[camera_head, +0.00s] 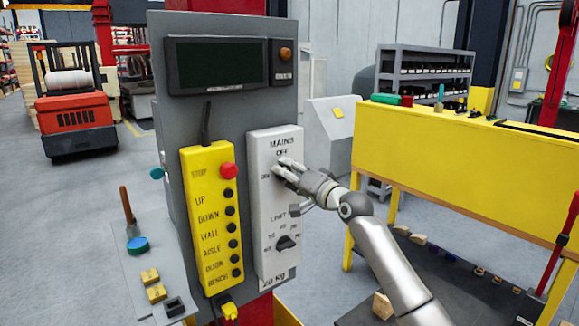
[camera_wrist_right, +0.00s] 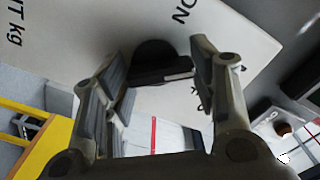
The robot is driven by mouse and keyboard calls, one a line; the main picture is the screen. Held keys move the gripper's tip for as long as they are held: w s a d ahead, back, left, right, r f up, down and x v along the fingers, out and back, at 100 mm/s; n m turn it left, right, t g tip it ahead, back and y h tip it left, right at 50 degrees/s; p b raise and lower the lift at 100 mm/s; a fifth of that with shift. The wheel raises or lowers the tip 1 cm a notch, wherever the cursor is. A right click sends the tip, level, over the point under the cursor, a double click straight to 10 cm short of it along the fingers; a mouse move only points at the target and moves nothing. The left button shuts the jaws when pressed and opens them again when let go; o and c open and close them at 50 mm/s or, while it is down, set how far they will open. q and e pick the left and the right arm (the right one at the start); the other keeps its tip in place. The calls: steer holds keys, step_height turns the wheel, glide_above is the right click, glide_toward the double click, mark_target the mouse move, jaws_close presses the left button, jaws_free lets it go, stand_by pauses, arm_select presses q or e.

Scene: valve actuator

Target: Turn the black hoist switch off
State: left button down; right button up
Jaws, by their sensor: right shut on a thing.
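The black hoist switch (camera_wrist_right: 150,64) is a dark rotary knob on the white control box (camera_head: 262,210), by the MAINS lettering. In the head view, my right gripper's fingers cover it, between the words OFF and ON. My right gripper (camera_head: 280,168) reaches in from the right. In the right wrist view, its two fingers (camera_wrist_right: 157,54) stand on either side of the knob and are shut on it. Part of the knob is hidden by the fingers, and I cannot tell which word it points to. My left gripper is not in view.
Lower on the white box is a black limit knob (camera_head: 287,243). A yellow pendant (camera_head: 207,190) with a red stop button (camera_head: 228,171) and several black buttons hangs to the left. A dark screen (camera_head: 217,63) sits above. A yellow bench (camera_head: 450,155) stands to the right.

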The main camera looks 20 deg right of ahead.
steer(key=shift+d+m+p, duration=0.1)
steer(key=shift+m+p, duration=2.35)
steer(key=shift+m, duration=0.75)
steer(key=o, duration=1)
steer(key=v, duration=1.2)
